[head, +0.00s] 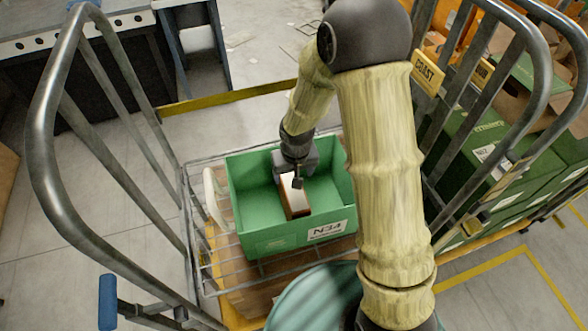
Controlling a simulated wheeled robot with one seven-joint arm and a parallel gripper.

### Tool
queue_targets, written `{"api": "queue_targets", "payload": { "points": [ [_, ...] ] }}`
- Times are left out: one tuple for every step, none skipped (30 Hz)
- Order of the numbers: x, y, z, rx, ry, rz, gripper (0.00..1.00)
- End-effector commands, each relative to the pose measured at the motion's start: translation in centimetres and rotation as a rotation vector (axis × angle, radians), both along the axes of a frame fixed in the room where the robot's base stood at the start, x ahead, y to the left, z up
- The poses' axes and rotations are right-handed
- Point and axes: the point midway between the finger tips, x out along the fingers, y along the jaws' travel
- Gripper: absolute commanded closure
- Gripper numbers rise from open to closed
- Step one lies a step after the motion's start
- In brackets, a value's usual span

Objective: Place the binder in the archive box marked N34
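The green archive box (280,241) marked N34 on its front label sits open on a wire rack in the middle of the head view. A brown binder (297,212) with a white upper face is inside the box walls, near the front wall. Whether its underside touches the box floor is hard to see. My gripper (296,182) reaches down into the box at the binder's far end. A dark finger overlaps the binder's top. The other finger is hidden, so I cannot tell whether the gripper grips it.
Metal rails (44,150) rise at the left, with more rails at the right. Several green boxes (487,150) with labels stand beyond the right rails. A dark bench (80,60) stands at the back left. Scraps lie on the grey floor behind.

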Motion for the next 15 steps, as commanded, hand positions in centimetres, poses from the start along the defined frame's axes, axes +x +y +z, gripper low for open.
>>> {"api": "queue_targets", "payload": {
  "points": [
    [0.0,0.0,0.7,0.002,-0.003,-0.002,0.26],
    [-0.1,0.0,1.1,0.002,-0.003,-0.001,0.26],
    [-0.2,-0.1,1.4,0.000,-0.001,-0.001,0.26],
    [-0.2,-0.1,1.7,0.000,-0.001,-0.001,0.26],
    [-0.2,-0.1,1.9,0.000,-0.001,-0.001,0.26],
    [-0.3,-0.1,2.1,0.000,-0.001,-0.001,0.26],
    [-0.3,-0.1,2.2,0.000,0.000,-0.001,0.26],
    [-0.4,-0.1,2.2,0.000,0.001,-0.001,0.26],
    [-0.4,-0.1,2.3,0.000,0.002,-0.001,0.26],
    [-0.4,-0.1,2.3,0.000,0.002,-0.001,0.26],
    [-0.4,-0.1,2.3,0.000,0.002,0.000,0.26],
    [-0.4,-0.1,2.2,0.000,0.002,0.000,0.26],
    [-0.4,-0.1,2.2,0.000,0.002,0.000,0.26],
    [-0.4,-0.1,2.2,0.000,0.002,0.000,0.26],
    [-0.4,-0.1,2.2,0.000,0.002,0.000,0.26]
  ]
}}
